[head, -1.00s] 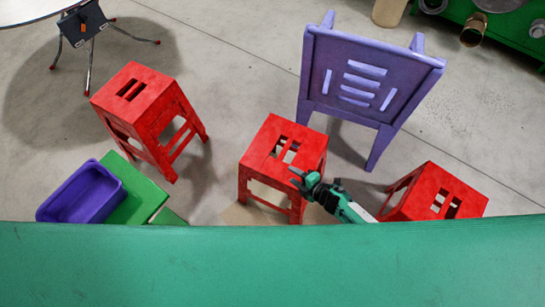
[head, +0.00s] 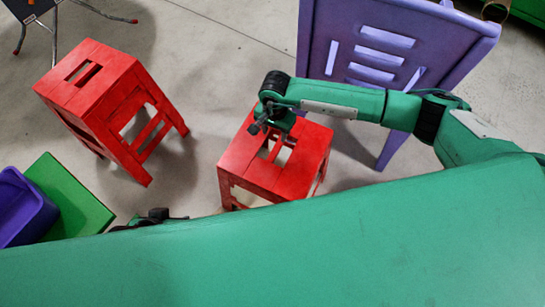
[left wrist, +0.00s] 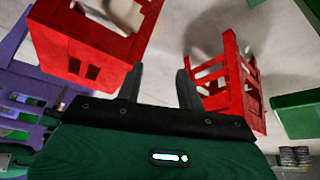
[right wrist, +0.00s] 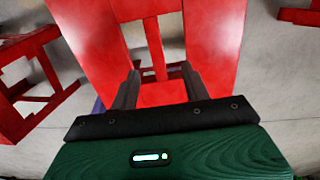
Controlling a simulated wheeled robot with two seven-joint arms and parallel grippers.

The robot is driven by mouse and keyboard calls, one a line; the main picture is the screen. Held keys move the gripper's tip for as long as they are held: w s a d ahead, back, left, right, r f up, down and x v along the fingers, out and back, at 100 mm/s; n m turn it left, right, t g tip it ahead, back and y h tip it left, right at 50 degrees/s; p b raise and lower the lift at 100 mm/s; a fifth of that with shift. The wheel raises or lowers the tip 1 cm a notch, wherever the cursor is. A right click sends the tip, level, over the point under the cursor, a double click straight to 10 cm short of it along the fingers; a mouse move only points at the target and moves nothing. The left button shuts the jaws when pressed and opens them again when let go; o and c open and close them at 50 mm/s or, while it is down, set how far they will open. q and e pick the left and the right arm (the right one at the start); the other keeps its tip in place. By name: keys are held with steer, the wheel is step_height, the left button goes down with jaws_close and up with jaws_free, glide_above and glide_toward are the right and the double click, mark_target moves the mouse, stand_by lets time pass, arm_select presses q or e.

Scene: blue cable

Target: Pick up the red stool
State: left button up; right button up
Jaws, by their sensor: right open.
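Several red stools stand on the floor. My right gripper (head: 264,128) is open and points down at the slotted seat of the middle red stool (head: 240,158). In the right wrist view this stool (right wrist: 215,35) fills the middle, with my open fingers (right wrist: 161,85) over it; I cannot tell if they touch it. Another red stool (head: 100,95) stands at the left. My left gripper shows only in part at the lower left of the head view (head: 150,217). In the left wrist view its fingers (left wrist: 160,85) are apart and empty, with red stools on both sides.
A purple chair (head: 400,50) stands just behind and right of the middle stool, under my right arm. A purple bin (head: 22,208) and a green block (head: 72,200) are at the lower left. Grey floor lies clear between the two stools.

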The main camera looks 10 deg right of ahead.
mark_target(277, 147)
steer(key=shift+d+f, duration=0.1)
steer(key=shift+f, duration=0.35)
step_height(277, 147, down, 7)
steer(key=shift+b, duration=0.4)
steer(key=f, duration=0.5)
steer(key=shift+d+f+b, duration=0.35)
steer(key=shift+b, duration=0.05)
jaws_close()
arm_select(q)
steer(key=w+d+t, duration=0.1)
steer(key=w+d+f+t+h, duration=0.1)
steer(key=d, duration=0.1)
steer(key=shift+w+d+t, duration=0.3)
arm_select(e)
steer(key=shift+w+r, duration=0.15)
